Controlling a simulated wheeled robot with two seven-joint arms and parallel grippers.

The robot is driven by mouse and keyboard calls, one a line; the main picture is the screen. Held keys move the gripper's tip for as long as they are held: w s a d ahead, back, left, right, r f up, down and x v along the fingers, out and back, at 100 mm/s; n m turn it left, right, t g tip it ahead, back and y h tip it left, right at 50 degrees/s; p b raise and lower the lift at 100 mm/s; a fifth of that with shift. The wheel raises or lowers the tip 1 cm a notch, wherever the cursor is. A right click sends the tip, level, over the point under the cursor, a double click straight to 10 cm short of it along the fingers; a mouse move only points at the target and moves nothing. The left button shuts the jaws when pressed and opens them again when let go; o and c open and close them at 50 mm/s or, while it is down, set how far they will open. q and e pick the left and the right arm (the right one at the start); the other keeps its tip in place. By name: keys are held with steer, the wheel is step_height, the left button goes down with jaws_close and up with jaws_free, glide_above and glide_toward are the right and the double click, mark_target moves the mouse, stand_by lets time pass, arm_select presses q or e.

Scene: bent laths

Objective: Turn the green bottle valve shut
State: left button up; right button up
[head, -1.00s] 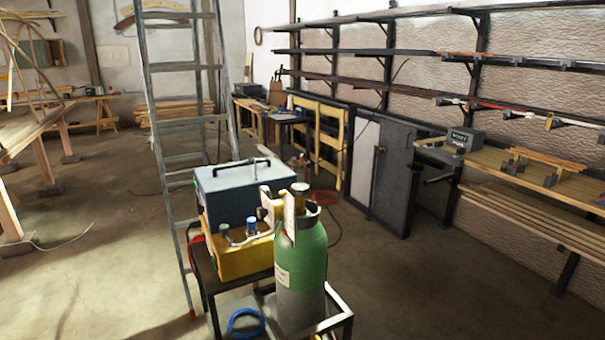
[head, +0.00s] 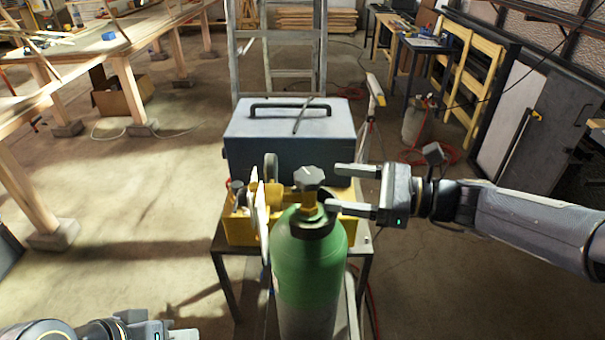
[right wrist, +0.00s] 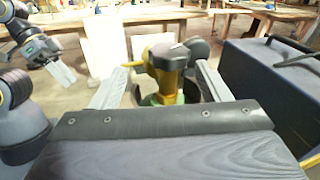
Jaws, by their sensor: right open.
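The green bottle (head: 308,262) stands upright in the middle of the head view, with a dark collar. Its valve knob (head: 311,178), grey and lobed, sits on a brass stem on top. The valve also shows in the right wrist view (right wrist: 170,58). My right gripper (head: 337,187) comes in level from the right, open and empty. Its fingertips are just short of the knob, one on either side of its line, with no contact visible. My left gripper (head: 160,334) is at the bottom left edge, partly cut off, well away from the bottle. Its jaw opening is unclear.
A grey-blue box (head: 290,132) with a black handle stands close behind the valve. A yellow case (head: 240,226) with fittings is left of the bottle, on a dark stand (head: 222,262). A ladder (head: 280,45) stands behind. Open floor (head: 150,230) lies to the left.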

mark_target(299, 173)
steer(key=shift+m+y, duration=0.3)
steer(key=shift+m, duration=0.3)
steer(key=x, duration=0.4)
steer(key=w+p+x, duration=0.1)
steer(key=x, duration=0.3)
steer(key=shift+w+a+r, duration=0.2)
steer(key=shift+w+r, duration=0.05)
steer(key=shift+t, duration=0.4)
steer(key=c, duration=1)
